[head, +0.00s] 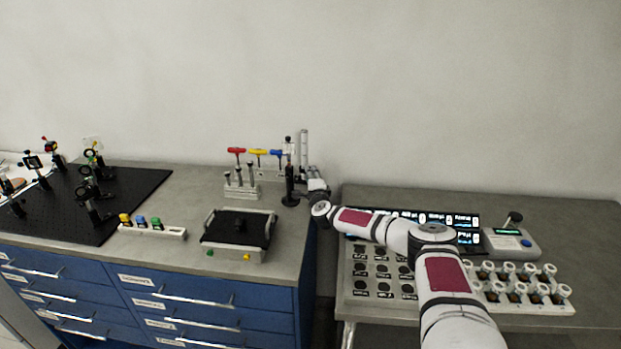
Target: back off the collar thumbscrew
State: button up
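My gripper (301,195) is at the end of my outstretched arm, at the back right corner of the left bench, close beside a black upright post (289,172) on a round dark base. The gripper overlaps the post's lower part in the head view, and I cannot tell whether it touches it. The collar thumbscrew is too small or hidden to make out. The fingers are small and dark here, so their opening does not show.
Red, yellow and blue T-handled drivers (257,152) stand behind a holder of posts (241,190). A black-topped instrument (238,229) sits in front. An optical breadboard (130,187) is at left. The right bench (560,204) holds sample trays and displays, beyond a gap.

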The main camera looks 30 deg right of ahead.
jog(key=v, duration=1.2)
dwell(0.5)
